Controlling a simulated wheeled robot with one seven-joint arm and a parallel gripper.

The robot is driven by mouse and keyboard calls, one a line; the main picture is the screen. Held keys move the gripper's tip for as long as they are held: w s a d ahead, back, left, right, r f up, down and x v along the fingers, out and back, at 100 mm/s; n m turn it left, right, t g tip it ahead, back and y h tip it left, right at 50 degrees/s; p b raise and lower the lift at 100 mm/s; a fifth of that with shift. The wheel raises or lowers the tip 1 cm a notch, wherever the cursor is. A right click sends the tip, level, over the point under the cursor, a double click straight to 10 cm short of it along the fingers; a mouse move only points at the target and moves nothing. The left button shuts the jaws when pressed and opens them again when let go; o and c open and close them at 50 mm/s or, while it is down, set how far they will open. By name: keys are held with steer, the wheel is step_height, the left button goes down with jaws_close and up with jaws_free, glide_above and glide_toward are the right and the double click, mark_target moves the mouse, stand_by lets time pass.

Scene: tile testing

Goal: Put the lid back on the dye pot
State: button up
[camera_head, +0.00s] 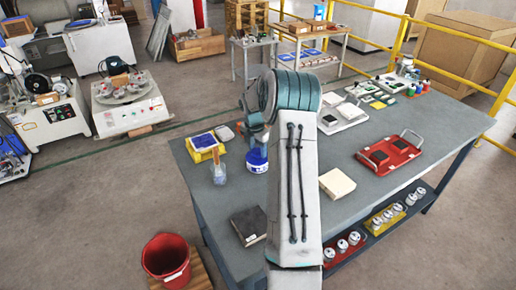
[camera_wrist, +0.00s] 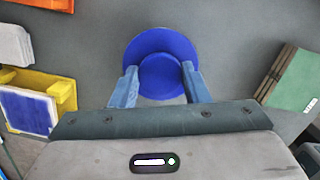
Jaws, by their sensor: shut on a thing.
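My gripper (camera_wrist: 161,84) is shut on a round blue lid (camera_wrist: 160,42). One finger is on each side of the lid's smaller raised middle part, and its wide rim shows beyond the fingertips. In the head view, the dye pot (camera_head: 257,166), a small white and blue container, stands on the grey table just below my wrist. My arm covers part of it. I cannot tell whether the lid touches the pot or is just above it.
A yellow box with a blue pad (camera_head: 204,142) and a cup with a brush (camera_head: 219,175) stand to the left. A dark book-like block (camera_head: 248,226) lies nearer. A cream block (camera_head: 337,184) and a red tray (camera_head: 377,164) lie right on the table (camera_head: 430,135).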

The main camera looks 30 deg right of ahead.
stand_by(0.8)
steer(key=o, duration=1.5)
steer(key=shift+r, duration=0.15)
steer(key=shift+r+p, duration=2.65)
steer(key=shift+r, duration=0.75)
steer(key=shift+c, duration=0.2)
jaws_close()
steer(key=shift+f, duration=0.2)
